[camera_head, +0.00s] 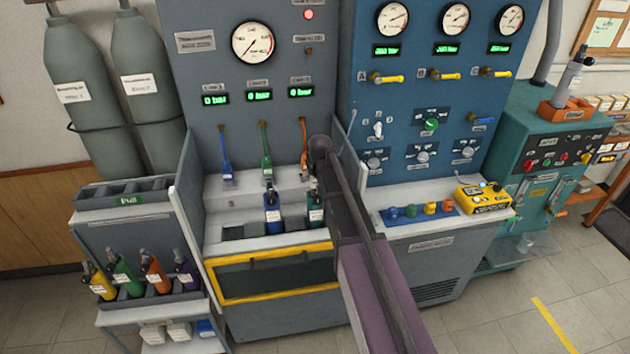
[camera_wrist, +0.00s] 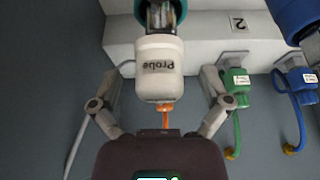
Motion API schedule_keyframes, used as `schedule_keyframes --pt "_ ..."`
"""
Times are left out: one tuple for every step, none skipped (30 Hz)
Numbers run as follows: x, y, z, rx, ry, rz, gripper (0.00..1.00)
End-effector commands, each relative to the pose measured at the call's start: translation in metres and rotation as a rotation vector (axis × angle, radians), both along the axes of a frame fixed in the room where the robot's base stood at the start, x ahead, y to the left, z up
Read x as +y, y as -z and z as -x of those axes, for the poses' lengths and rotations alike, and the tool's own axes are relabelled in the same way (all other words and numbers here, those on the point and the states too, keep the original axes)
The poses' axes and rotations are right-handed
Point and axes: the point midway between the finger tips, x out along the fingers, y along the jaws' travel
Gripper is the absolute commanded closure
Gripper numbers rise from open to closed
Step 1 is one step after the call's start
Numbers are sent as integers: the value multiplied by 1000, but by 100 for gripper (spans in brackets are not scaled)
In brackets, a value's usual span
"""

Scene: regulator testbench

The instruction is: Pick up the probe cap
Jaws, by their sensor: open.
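The white probe cap (camera_wrist: 158,68), printed "Probe", is in the middle of the wrist view. It sits against the metal neck (camera_wrist: 160,15) of a teal bottle. My gripper (camera_wrist: 166,78) is open, with one finger to each side of the cap. I see gaps between both fingers and the cap. An orange fitting (camera_wrist: 165,117) shows just beyond the cap; I cannot tell whether they touch. In the head view my arm hides the cap and the gripper tips. The teal bottle (camera_head: 316,207) stands in the bench there, partly beside my arm.
A blue bottle (camera_head: 272,212) stands close to the teal one. Green (camera_wrist: 236,82) and blue (camera_wrist: 293,80) hose connectors hang at the right of the wrist view. A rack (camera_head: 150,298) of coloured bottles is at left. A yellow device (camera_head: 484,198) sits on the right bench.

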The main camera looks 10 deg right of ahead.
Motion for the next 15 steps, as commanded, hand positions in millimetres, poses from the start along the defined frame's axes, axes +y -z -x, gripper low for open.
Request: schedule_keyframes --pt "1 0 0 0 -1 0 3" --pt "1 0 0 0 -1 0 9" --pt "1 0 0 0 -1 0 21" --pt "1 0 0 0 -1 0 30" --pt "1 0 0 0 -1 0 38" --pt "1 0 0 0 -1 0 50" --pt "1 0 0 0 -1 0 59" --pt "1 0 0 0 -1 0 68" --pt "1 0 0 0 -1 0 80" --pt "1 0 0 0 -1 0 89" --pt "1 0 0 0 -1 -1 93" --pt "1 0 0 0 -1 -1 93" --pt "1 0 0 0 -1 -1 93" --pt "1 0 0 0 -1 -1 100" --pt "1 0 0 0 -1 -1 100"
